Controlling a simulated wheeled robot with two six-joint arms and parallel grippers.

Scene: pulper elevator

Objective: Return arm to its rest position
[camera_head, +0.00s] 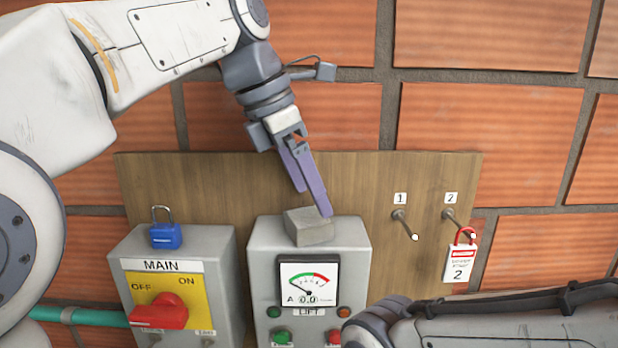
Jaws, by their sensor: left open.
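My left arm (175,40) reaches in from the upper left. My left gripper (313,201) has purple fingers that point down, with a small gap between them. Its fingertips are beside or just in front of a grey block (309,228) on top of the LIFT box; I cannot tell whether they touch it. Nothing shows between the fingers. Part of my right arm (500,322) crosses the lower right corner, and its gripper is out of view.
The LIFT box (350,240) has a meter reading 0.0. The MAIN box (213,250) has a red switch (158,311), and a blue padlock (165,235) stands on it. A red lock with tag (460,262) hangs at hook 2. Hook 1 (402,220) is empty.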

